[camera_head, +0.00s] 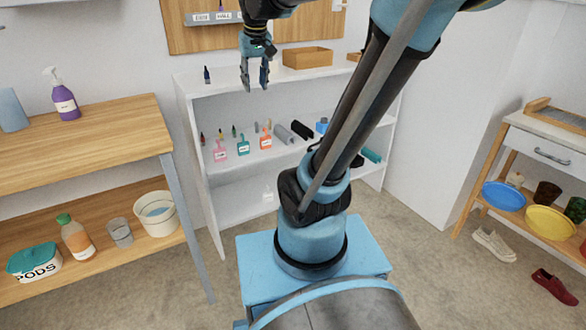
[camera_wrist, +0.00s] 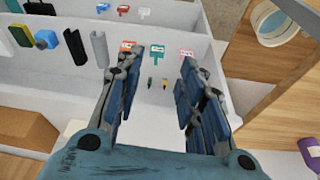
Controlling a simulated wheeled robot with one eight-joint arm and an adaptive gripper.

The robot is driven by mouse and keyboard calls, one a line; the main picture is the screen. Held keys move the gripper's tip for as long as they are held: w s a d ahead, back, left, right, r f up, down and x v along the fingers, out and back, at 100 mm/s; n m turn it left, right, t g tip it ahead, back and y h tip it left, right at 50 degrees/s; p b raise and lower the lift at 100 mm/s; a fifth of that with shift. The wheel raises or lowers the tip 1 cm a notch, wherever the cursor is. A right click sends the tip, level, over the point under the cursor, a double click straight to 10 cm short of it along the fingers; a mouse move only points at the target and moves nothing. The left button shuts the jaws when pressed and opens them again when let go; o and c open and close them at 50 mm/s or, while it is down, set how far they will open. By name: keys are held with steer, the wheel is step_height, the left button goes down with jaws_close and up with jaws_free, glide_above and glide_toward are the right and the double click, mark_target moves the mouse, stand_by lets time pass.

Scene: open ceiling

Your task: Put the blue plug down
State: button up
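A small dark blue upright piece (camera_head: 207,75), which looks like the blue plug, stands on the white shelf unit's top (camera_head: 222,79) near its left end. My gripper (camera_head: 256,86) is to the right of it, pointing down, with a gap between them. Its fingers are apart, and I see nothing held between them. In the wrist view my gripper (camera_wrist: 153,62) also shows two spread fingers. Small dark green and orange-tipped pieces (camera_wrist: 157,84) show in the gap beyond them. I cannot pick out the blue piece there; a finger may hide it.
A wooden box (camera_head: 307,57) stands on the unit's top to the right. A wooden table (camera_head: 85,140) with a purple spray bottle (camera_head: 65,105) is at left.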

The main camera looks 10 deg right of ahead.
steer(key=s+d+f, duration=0.3)
steer(key=s+f, duration=0.7)
steer(key=s+d+f+m+g, duration=0.1)
steer(key=s+d+f, duration=0.3)
steer(key=s+f, duration=0.6)
steer(key=shift+s+d+f+m, duration=0.3)
steer(key=shift+s+f, duration=0.1)
steer(key=shift+f, duration=0.4)
